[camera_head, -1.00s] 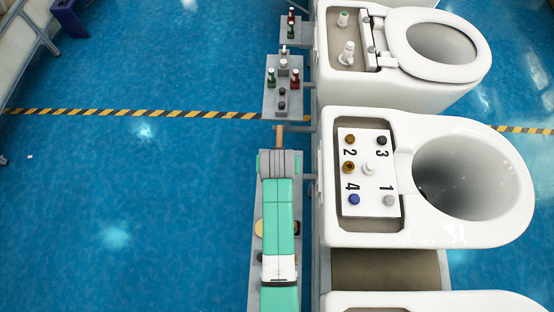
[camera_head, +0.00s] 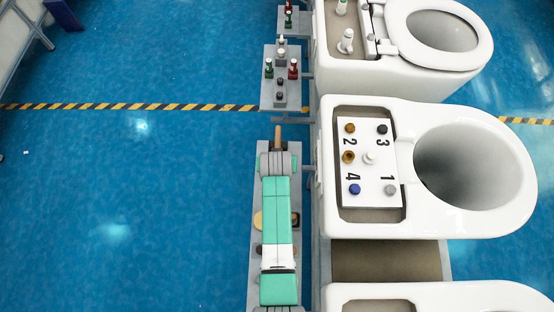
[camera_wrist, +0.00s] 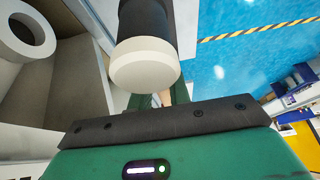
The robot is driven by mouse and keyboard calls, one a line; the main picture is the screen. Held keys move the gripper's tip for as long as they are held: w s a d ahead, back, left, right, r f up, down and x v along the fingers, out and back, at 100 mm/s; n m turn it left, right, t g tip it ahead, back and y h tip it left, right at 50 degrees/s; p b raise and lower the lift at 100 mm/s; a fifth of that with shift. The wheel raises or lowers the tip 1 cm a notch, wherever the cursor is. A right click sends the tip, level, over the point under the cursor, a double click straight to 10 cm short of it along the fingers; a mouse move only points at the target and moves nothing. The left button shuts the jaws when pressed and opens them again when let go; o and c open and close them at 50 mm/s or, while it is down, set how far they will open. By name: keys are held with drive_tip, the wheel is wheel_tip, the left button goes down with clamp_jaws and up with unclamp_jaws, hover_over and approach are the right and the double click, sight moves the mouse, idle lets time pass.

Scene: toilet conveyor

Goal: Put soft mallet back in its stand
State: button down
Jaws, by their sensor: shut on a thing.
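My gripper (camera_wrist: 165,100) is shut on the soft mallet. In the wrist view, the mallet's head (camera_wrist: 145,62) is a black cylinder with a cream-white face, close to the camera. A bit of its wooden handle (camera_wrist: 168,97) shows between the green fingers. In the head view, my green and white arm lies over the long grey side shelf (camera_head: 255,275), and the wooden handle (camera_head: 278,133) sticks out past my gripper (camera_head: 278,150). The arm hides much of the shelf. I cannot make out the mallet's stand in either view.
A toilet (camera_head: 375,222) with a numbered white plate (camera_head: 368,158) and coloured knobs stands right of the arm. Another toilet (camera_head: 400,80) is behind it. A small shelf (camera_head: 267,90) with red and green bottles lies beyond the handle.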

drive_tip(key=shift+f+b, duration=0.75)
drive_tip(key=shift+f, duration=0.55)
drive_tip(key=shift+f, duration=0.25)
drive_tip(key=shift+f+b, duration=2.1)
drive_tip(key=shift+f, duration=0.55)
drive_tip(key=c, duration=1.2)
unclamp_jaws()
drive_tip(key=shift+c, duration=0.2)
drive_tip(key=p+v, duration=0.3)
drive_tip(key=v, duration=0.4)
drive_tip(key=shift+s+r+p, duration=0.1)
drive_tip(key=shift+r+p, duration=0.3)
